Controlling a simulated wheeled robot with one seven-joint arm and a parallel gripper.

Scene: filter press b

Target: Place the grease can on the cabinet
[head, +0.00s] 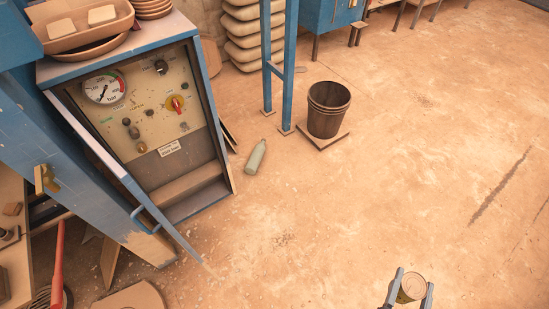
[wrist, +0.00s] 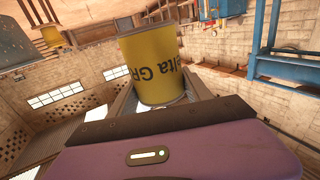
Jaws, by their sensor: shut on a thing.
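The grease can (head: 413,286) is held between the two fingers of my gripper (head: 408,291), at the bottom right of the head view. In the wrist view the can (wrist: 157,66) is yellow with dark lettering, and my gripper (wrist: 155,100) is shut around its body. The cabinet (head: 150,115) stands at the upper left of the head view, well apart from the can. It has a gauge and knobs on its front panel, and its blue-edged door (head: 125,180) hangs open. The cabinet's blue top (head: 160,35) is partly covered.
A tray (head: 80,22) and stacked brown dishes (head: 152,9) occupy the cabinet's top. A green bottle (head: 256,157) lies on the floor beside the cabinet. A brown bucket (head: 328,109) stands near a blue post frame (head: 290,65). The floor at centre and right is clear.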

